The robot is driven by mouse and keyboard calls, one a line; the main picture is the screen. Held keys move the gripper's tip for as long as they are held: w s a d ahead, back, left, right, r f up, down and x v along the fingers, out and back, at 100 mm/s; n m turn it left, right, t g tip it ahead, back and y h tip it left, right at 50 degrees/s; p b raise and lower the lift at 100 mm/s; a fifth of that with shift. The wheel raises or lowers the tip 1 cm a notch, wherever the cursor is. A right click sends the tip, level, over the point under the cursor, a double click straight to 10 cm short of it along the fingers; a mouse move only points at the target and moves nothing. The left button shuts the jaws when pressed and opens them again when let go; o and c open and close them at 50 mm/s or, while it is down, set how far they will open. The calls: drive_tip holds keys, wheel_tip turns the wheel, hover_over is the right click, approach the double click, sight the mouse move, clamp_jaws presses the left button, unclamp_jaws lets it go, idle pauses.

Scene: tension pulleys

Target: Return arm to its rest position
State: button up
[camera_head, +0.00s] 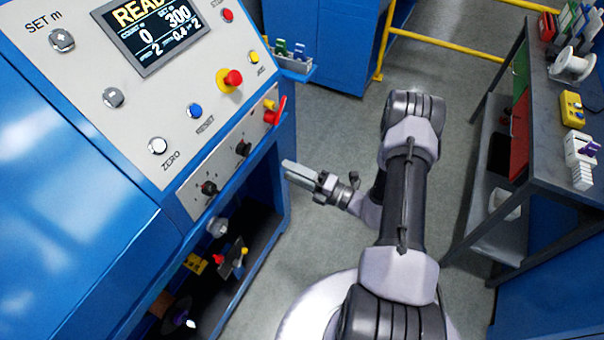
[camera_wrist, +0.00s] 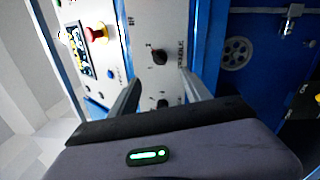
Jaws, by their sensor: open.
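My gripper (camera_head: 305,174) is in the middle of the head view, beside the front edge of the blue machine. It points left toward the machine's control panel (camera_head: 195,110). The wrist view shows my gripper's two fingers (camera_wrist: 160,90) spread apart with nothing between them. The panel with its black knobs (camera_wrist: 159,57) lies beyond the fingertips. My gripper looks apart from the panel. My arm is bent, with its elbow raised at the middle right of the head view.
The panel carries a red-and-yellow emergency button (camera_head: 230,79) and a red switch (camera_head: 275,112). A dark workbench (camera_head: 570,165) with a white spool (camera_head: 572,66) stands at right. A yellow rail (camera_head: 440,43) crosses behind. Grey floor (camera_head: 325,125) lies open between machine and bench.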

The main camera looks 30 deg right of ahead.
drive_tip(key=v, duration=0.3)
drive_tip(key=shift+s+d, duration=0.1)
drive_tip(key=shift+s, duration=0.15)
drive_tip(key=s+a+r+n+g+y+b, duration=0.15)
drive_tip(key=s+a+r+n+g, duration=0.25)
drive_tip(key=a+r+n+g, duration=0.6)
drive_tip(key=s+a+r+n+g+h+b, duration=0.15)
drive_tip(key=s+a+r+n+g, duration=0.35)
drive_tip(key=n, duration=0.8)
drive_tip(key=s+r+n+t+h+b, duration=0.4)
drive_tip(key=s+n+h, duration=0.5)
drive_tip(key=n, duration=0.8)
drive_tip(key=shift+s+d+r+n+t, duration=0.3)
drive_tip(key=shift+s+d+r+t, duration=0.35)
drive_tip(key=shift+r, duration=0.75)
